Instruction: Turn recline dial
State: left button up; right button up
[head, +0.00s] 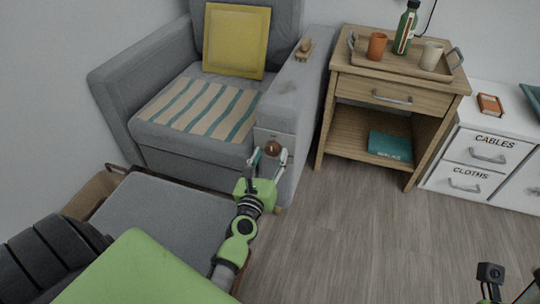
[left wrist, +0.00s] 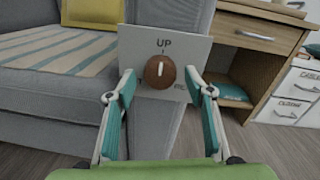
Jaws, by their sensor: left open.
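The recline dial (head: 272,148) is a round brown knob on a pale plate on the front of the grey armchair's (head: 180,150) right armrest. In the left wrist view the dial (left wrist: 160,72) shows a white line pointing nearly straight up, below the word "UP" on the plate (left wrist: 190,52). More lettering at the plate's lower right is partly hidden by a finger. My left gripper (head: 268,160) is open, with its teal-padded fingers (left wrist: 161,100) on either side of the dial and apart from it. A part of my right arm shows at the lower right; its gripper jaws cannot be made out.
A grey footrest (head: 160,225) lies in front of the chair. A wooden side table (head: 345,83) stands right of it, with a tray (head: 405,69) holding cups and a green bottle. White drawers (head: 485,150) stand farther right. The floor (head: 350,240) between is clear.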

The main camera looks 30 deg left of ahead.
pick_arm(q)
jog(key=shift+w, duration=0.25)
jog(key=c, duration=1.1)
jog(key=shift+m, duration=0.3)
jog(key=shift+f+m, duration=0.1)
jog(key=shift+m, duration=3.1)
